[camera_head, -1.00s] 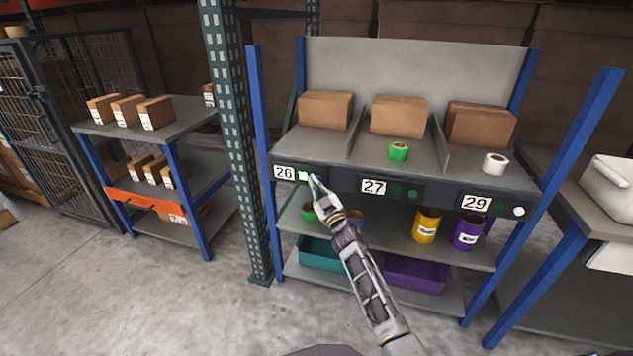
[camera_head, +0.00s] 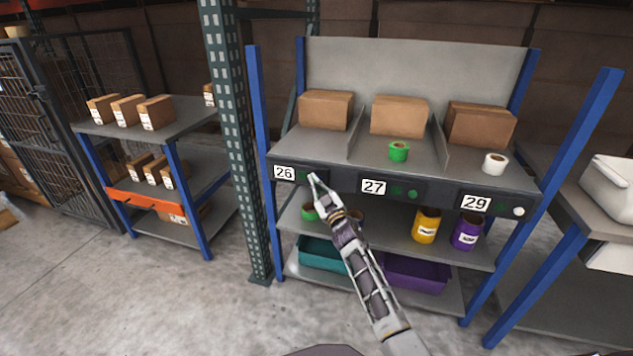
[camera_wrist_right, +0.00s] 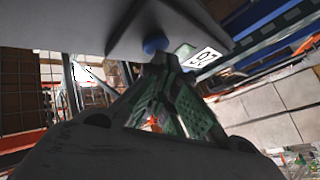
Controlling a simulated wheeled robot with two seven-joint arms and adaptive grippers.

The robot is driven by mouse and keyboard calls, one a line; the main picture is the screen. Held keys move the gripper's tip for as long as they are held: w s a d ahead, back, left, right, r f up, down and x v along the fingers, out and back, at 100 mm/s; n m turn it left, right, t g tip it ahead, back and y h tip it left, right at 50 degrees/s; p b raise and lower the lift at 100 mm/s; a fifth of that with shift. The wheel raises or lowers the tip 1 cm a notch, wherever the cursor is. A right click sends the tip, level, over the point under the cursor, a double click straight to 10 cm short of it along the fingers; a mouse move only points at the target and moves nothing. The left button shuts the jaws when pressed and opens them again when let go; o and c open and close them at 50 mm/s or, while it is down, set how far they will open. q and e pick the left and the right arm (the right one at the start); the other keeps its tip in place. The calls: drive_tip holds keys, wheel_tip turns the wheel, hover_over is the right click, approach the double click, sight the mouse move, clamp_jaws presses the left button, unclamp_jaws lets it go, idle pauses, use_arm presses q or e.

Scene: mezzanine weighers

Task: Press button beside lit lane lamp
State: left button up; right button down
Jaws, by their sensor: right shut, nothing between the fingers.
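A dark panel runs along the front of the shelf, with the lane labels 26 (camera_head: 284,173), 27 (camera_head: 373,186) and 29 (camera_head: 476,203). The lamp beside 26 (camera_head: 303,176) now looks dark green and unlit. Lane 27 has a dark green lamp (camera_head: 397,191) and a green button (camera_head: 413,194); lane 29 has a dark lamp (camera_head: 500,208) and a white button (camera_head: 519,211). My right gripper (camera_head: 313,177) is shut and empty, its tips at the lane 26 button. In the wrist view a blue button (camera_wrist_right: 154,45) sits right at the fingertips (camera_wrist_right: 160,58); contact is unclear.
Brown boxes (camera_head: 326,110), a green roll (camera_head: 398,151) and a white roll (camera_head: 495,163) stand on the shelf above the panel. Teal (camera_head: 321,254) and purple (camera_head: 416,273) bins lie below. A green perforated post (camera_head: 230,130) stands left of the shelf.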

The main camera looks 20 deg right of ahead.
drive_tip(key=shift+s+a+p, duration=0.25)
drive_tip(key=shift+s+p, duration=0.05)
drive_tip(key=shift+s, duration=0.1)
idle(0.5)
drive_tip(key=s+a+p, duration=0.2)
drive_tip(key=s+a, duration=0.1)
drive_tip(key=s, duration=0.2)
drive_tip(key=shift+a, duration=0.2)
idle(0.6)
